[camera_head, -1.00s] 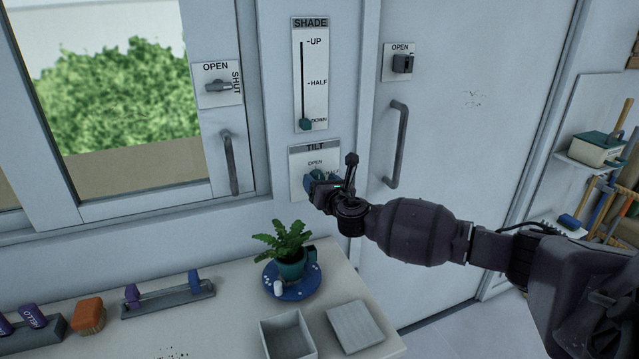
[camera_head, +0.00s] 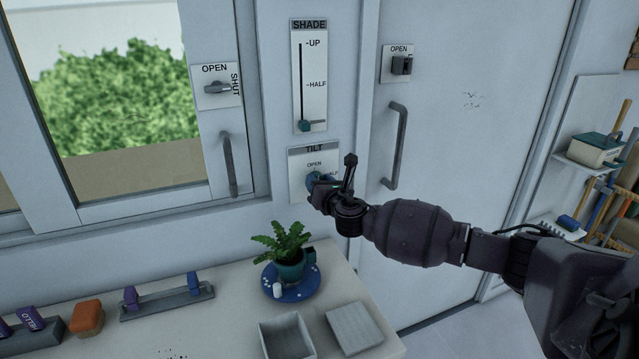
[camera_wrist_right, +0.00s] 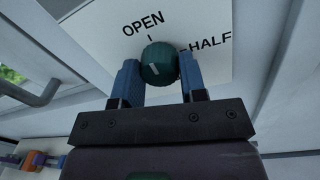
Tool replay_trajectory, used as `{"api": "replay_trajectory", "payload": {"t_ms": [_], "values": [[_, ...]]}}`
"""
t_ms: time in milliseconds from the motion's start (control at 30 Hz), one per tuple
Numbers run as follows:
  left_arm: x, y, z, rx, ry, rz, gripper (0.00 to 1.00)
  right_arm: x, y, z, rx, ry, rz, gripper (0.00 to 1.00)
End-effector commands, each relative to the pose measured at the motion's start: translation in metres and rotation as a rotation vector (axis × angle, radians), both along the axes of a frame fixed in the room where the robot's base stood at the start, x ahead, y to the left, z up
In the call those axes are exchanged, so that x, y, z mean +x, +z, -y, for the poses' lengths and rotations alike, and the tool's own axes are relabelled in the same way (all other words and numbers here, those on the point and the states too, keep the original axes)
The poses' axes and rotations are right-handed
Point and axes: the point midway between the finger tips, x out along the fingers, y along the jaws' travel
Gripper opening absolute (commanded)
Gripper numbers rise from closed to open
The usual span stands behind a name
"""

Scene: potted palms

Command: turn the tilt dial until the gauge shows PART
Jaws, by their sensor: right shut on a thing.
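The tilt plate (camera_head: 300,158) is on the wall below the shade slider, with the words TILT, OPEN and HALF showing. My right gripper (camera_head: 322,183) is at the plate and hides its lower part. In the right wrist view, the right gripper (camera_wrist_right: 157,82) is shut on the round teal dial (camera_wrist_right: 159,62), one blue finger on each side. A pale line on the dial's face is tilted. The plate (camera_wrist_right: 205,20) shows OPEN above the dial and HALF to its right. I cannot see the word PART or a separate gauge. My left gripper is not in view.
The shade slider (camera_head: 305,126) is at DOWN just above. A door handle (camera_head: 396,146) is to the right, a window handle (camera_head: 230,163) to the left.

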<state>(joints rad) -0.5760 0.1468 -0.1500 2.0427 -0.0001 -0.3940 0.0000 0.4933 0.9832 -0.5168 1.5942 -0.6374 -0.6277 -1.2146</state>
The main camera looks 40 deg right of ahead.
Motion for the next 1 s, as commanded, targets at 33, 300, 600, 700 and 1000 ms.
{"api": "replay_trajectory", "payload": {"t_ms": [33, 300, 600, 700, 1000], "values": [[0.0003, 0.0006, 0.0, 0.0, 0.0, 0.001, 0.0, -0.0002, -0.0002, -0.0003, 0.016, 0.001, 0.003, 0.15], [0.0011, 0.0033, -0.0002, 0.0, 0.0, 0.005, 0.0, -0.0003, -0.0004, -0.0004, 0.184, 0.0, 0.043, 0.15], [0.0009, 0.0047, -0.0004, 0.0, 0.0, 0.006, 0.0, -0.0001, -0.0004, -0.0003, 0.458, 0.0, 0.111, 0.15], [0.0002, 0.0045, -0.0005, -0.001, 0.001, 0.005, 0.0, -0.0001, -0.0007, -0.0003, 0.551, 0.0, 0.133, 0.15], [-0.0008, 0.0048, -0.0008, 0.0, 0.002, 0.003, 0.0, 0.0, -0.0008, -0.0001, 0.829, -0.002, 0.2, 0.15]]}}
